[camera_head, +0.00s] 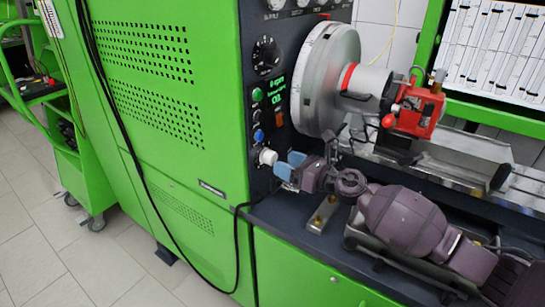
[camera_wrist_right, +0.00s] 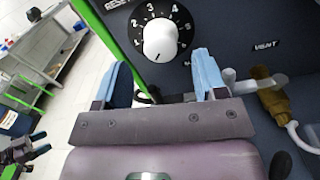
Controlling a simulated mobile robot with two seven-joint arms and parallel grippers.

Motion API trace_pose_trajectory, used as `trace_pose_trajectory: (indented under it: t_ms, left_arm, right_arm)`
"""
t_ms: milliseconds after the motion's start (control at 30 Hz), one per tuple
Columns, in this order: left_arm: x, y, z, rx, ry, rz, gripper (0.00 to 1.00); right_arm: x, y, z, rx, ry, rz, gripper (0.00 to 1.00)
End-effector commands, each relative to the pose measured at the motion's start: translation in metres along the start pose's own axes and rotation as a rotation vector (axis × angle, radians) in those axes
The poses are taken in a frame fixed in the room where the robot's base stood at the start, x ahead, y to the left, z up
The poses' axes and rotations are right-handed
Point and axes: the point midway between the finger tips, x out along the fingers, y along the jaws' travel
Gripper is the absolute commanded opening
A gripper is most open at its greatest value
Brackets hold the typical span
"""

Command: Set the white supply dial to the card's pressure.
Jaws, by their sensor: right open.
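The white supply dial (camera_wrist_right: 160,40) is a round white knob on a black scale with white numbers up to 6. In the head view it is the small white knob (camera_head: 267,157) low on the dark panel. I cannot clearly read its pointer. My right gripper (camera_head: 287,168) is open, with its blue fingers just to the right of the knob. In the right wrist view the gripper (camera_wrist_right: 165,76) is empty, its fingertips below the knob and apart from it. I cannot make out a card with a readable pressure.
A blue button (camera_head: 258,135) and a green button (camera_head: 257,94) sit above the dial. A brass valve fitting (camera_wrist_right: 274,100) is close to the right finger, near the "VENT" label. A black cable (camera_head: 150,190) hangs over the green cabinet. A large metal disc (camera_head: 315,80) is above.

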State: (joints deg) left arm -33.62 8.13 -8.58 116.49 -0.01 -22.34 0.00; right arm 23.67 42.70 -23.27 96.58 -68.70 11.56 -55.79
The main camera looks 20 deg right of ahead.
Motion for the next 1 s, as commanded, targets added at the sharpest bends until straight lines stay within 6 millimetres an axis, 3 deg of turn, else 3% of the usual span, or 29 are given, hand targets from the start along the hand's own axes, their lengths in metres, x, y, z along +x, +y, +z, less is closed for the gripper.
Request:
trace_pose_trajectory:
  t_ms: [100, 300, 733, 1000]
  left_arm:
    - [0.001, 0.0, -0.003, 0.002, 0.005, 0.001, 0.76]
    - [0.002, -0.001, -0.002, 0.004, 0.004, 0.001, 0.76]
    - [0.002, -0.001, -0.002, 0.006, 0.004, 0.002, 0.76]
    - [0.002, -0.001, -0.002, 0.005, 0.005, 0.002, 0.76]
  right_arm:
    - [0.021, 0.0, 0.001, 0.001, -0.002, 0.001, 0.65]
    - [0.043, 0.0, 0.0, 0.001, -0.002, 0.0, 0.65]
    - [0.051, 0.0, 0.0, 0.001, -0.001, 0.0, 0.65]
    - [0.051, 0.0, 0.0, 0.001, 0.0, 0.0, 0.25]
